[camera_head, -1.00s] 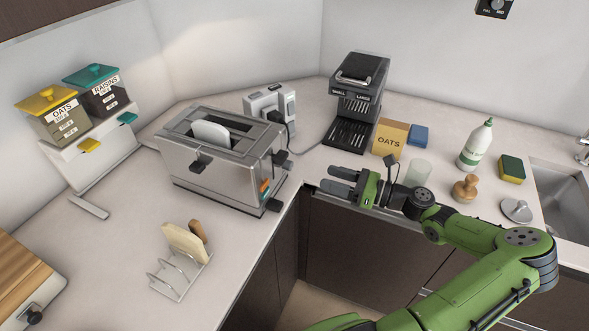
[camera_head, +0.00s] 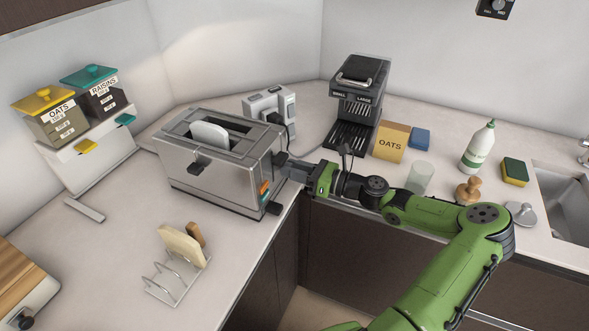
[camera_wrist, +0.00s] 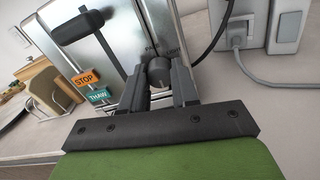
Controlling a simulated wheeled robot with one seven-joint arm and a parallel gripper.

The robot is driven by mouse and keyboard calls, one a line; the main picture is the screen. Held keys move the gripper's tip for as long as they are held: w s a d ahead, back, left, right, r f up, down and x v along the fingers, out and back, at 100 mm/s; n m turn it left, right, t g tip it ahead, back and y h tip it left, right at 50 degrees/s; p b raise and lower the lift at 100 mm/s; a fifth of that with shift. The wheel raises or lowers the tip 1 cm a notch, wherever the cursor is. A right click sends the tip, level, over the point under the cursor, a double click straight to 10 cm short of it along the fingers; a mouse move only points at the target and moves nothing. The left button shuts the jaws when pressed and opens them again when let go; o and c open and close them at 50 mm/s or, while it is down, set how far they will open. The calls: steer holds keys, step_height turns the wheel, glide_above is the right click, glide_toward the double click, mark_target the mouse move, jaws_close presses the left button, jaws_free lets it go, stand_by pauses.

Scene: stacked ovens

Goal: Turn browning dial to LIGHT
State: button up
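The silver toaster (camera_head: 215,178) stands on the counter in the head view, with a slice of bread (camera_head: 210,134) in its slot. In the head view my gripper (camera_head: 285,168) reaches the toaster's right end from the right and hides the dial there.
An orange STOP button (camera_wrist: 86,77), a green THAW button (camera_wrist: 98,96) and the black lever (camera_wrist: 78,27) are left of the dial. A socket block with a cable (camera_head: 270,103) is behind. A toast rack (camera_head: 180,275) stands in front; a coffee machine (camera_head: 358,95) stands behind right.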

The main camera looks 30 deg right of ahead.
jaws_close()
steer(key=shift+n, duration=0.3)
steer(key=n+p, duration=0.2)
steer(key=n, duration=0.2)
steer(key=shift+n, duration=0.3)
steer(key=n, duration=0.6)
steer(key=shift+f, duration=0.1)
steer(key=n+b, duration=0.2)
steer(key=n, duration=0.4)
steer(key=n+b, duration=0.2)
steer(key=n, duration=0.1)
steer(key=shift+f+n+b, duration=0.1)
steer(key=shift+n+b, duration=1.15)
steer(key=shift+n, duration=0.35)
